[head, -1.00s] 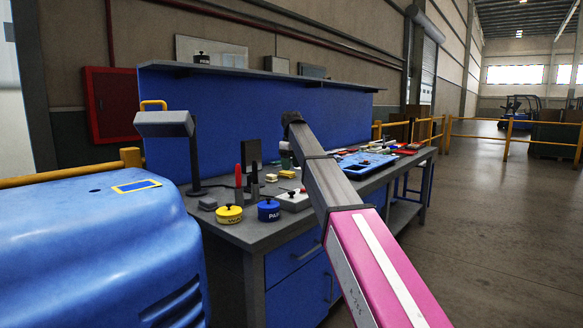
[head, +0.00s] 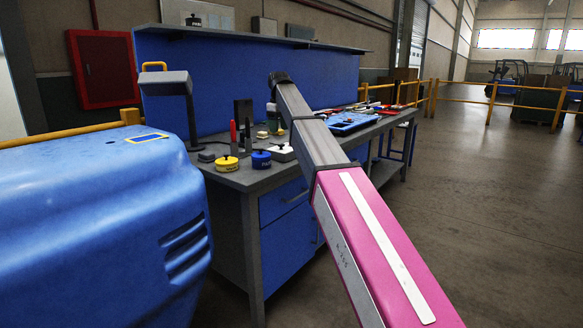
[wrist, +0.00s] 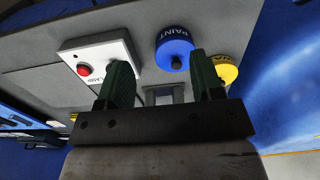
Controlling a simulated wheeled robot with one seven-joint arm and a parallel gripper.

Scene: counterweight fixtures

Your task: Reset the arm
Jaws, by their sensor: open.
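My magenta and dark grey arm reaches up from the lower right over the grey bench in the head view, and its end hides my gripper there. In the wrist view my gripper (wrist: 158,60) is open, with two dark green fingers apart and nothing held between them. Beyond the fingers are a blue round weight marked PAINT (wrist: 172,50), a yellow round weight (wrist: 225,70) partly behind the right finger, and a white box (wrist: 100,52) with a red button (wrist: 84,70). The gap between fingers and these things cannot be judged.
The bench (head: 235,180) has a blue back panel (head: 210,85) and shelf. A lamp (head: 165,84), a red pointed thing (head: 233,133) and a blue tray (head: 350,122) stand on it. A large blue housing (head: 90,220) is at left. Open floor (head: 480,200) lies right.

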